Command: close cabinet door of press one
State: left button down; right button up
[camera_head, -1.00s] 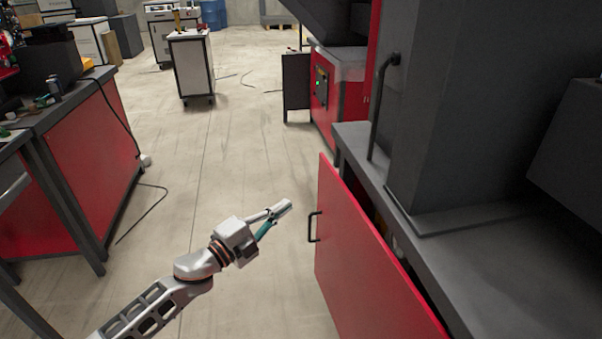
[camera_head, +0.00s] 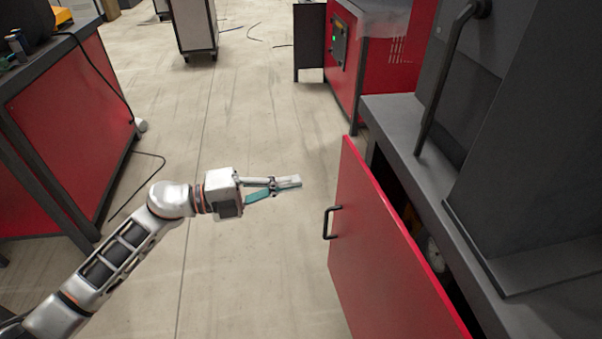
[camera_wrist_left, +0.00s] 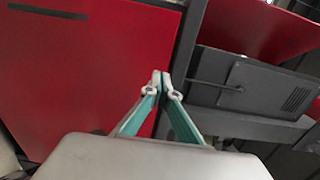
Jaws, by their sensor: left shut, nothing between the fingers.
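The red cabinet door (camera_head: 385,255) of the press stands ajar at the right in the head view, with a dark gap between it and the cabinet. Its black handle (camera_head: 328,222) is on the outer face near the free edge. My left gripper (camera_head: 297,182) is shut and empty, left of the door and apart from it, a little above the handle in the picture. In the left wrist view the closed fingertips (camera_wrist_left: 161,77) point forward, with a red panel (camera_wrist_left: 90,60) at the left. My right gripper is not in view.
The press's grey worktop (camera_head: 400,120) lies above the cabinet, with a dark vertical bar handle (camera_head: 445,80) above it. A red workbench (camera_head: 70,120) stands at the left, and a black cable (camera_head: 150,170) lies beside it. The floor (camera_head: 250,270) between is clear.

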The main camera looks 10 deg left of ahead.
pick_arm(q)
send_near(358, 171)
jog(key=b+x, duration=0.2)
jog(key=x, duration=0.3)
jog(key=shift+w+d+f, duration=0.1)
jog(key=shift+d+f, duration=0.1)
jog(key=shift+d, duration=0.2)
jog(key=shift+w+d+r, duration=0.15)
jog(key=shift+w+d, duration=0.05)
jog(key=shift+d, duration=0.2)
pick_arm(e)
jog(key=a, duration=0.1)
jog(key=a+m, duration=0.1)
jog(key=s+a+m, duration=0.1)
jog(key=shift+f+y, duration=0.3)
pick_arm(q)
jog(key=shift+r, duration=0.1)
jog(key=shift+d, duration=0.1)
